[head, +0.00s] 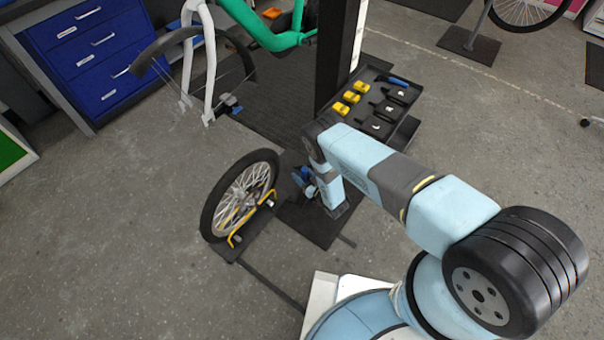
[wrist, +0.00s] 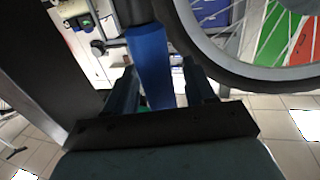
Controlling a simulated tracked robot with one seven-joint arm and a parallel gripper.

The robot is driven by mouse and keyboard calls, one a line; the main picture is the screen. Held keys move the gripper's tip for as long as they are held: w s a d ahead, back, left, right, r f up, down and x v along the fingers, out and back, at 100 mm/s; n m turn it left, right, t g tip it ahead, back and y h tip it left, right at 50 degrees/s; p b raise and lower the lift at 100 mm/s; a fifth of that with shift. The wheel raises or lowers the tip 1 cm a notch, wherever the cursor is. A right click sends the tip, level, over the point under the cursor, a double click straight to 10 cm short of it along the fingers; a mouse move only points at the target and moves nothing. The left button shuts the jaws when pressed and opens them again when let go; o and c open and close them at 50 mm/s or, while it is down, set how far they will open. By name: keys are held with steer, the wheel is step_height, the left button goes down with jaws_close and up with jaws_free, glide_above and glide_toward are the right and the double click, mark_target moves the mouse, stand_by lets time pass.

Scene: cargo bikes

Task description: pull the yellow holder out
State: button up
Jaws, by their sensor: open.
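A yellow holder (head: 234,238), a thin bent yellow frame on a dark base, stands on the floor around the lower part of a spoked wheel (head: 211,209). The wheel is upright in it. My gripper (head: 303,179) is low beside the wheel, to its right, apart from the yellow frame. In the wrist view my gripper's fingers (wrist: 163,82) are spread, with a blue bar-shaped part (wrist: 150,62) showing between or beyond them. I cannot tell whether they touch it. The wheel's rim (wrist: 250,70) curves close by at the upper right. The yellow holder is not clear in the wrist view.
A black tool tray (head: 374,122) with several yellow blocks and dark tools stands behind my arm, by a black post (head: 335,60). A blue drawer cabinet (head: 95,55) is at the back left, with a bike fork (head: 207,65) nearby. Floor at the left is clear.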

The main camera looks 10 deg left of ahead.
steer(key=shift+w+a, duration=0.25)
steer(key=shift+a, duration=0.15)
jaws_close()
stand_by(0.4)
